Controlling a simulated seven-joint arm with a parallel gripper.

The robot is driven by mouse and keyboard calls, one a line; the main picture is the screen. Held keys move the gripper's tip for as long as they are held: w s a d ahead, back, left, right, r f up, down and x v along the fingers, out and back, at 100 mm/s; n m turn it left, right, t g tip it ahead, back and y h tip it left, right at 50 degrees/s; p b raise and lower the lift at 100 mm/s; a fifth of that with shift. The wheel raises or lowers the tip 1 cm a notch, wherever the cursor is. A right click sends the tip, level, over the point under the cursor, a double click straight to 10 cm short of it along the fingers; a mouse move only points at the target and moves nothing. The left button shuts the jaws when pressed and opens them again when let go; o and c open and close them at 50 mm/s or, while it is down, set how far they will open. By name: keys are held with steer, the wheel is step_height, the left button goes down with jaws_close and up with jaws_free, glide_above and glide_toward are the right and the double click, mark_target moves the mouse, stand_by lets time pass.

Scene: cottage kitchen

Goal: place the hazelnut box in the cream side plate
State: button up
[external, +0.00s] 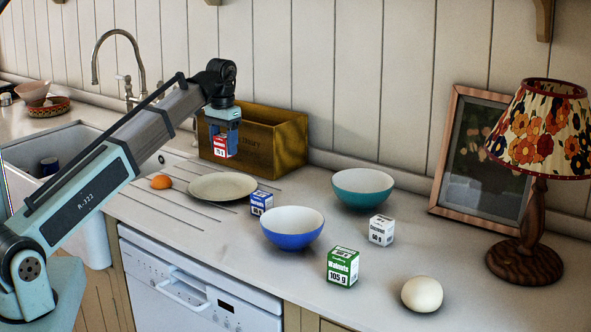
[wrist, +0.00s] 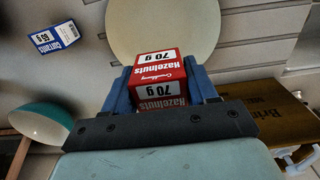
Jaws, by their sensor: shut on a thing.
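The red and white hazelnut box (external: 222,147) is held in my gripper (external: 225,142), raised above the counter in the external view. In the wrist view the hazelnut box (wrist: 159,78) sits between the two blue fingers of my gripper (wrist: 162,85), with "Hazelnuts 70 g" readable. The cream side plate (external: 222,187) lies on the counter, below the box and apart from it. In the wrist view the plate (wrist: 163,25) shows beyond the box, partly hidden by it. The plate's visible surface is empty.
A wooden crate (external: 275,140) stands behind my gripper. An orange (external: 161,182) lies left of the plate and a blue currants box (external: 261,203) right of it. A blue bowl (external: 292,228), a teal bowl (external: 362,187), other boxes and a lamp (external: 540,130) stand farther right.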

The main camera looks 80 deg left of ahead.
steer(key=shift+s+f, duration=0.1)
steer(key=shift+s, duration=0.35)
steer(key=shift+s+f, duration=0.1)
steer(key=shift+f, duration=4.8)
steer(key=shift+f, duration=0.15)
steer(key=o, duration=1.1)
step_height(320, 180, up, 12)
steer(key=shift+r, duration=0.2)
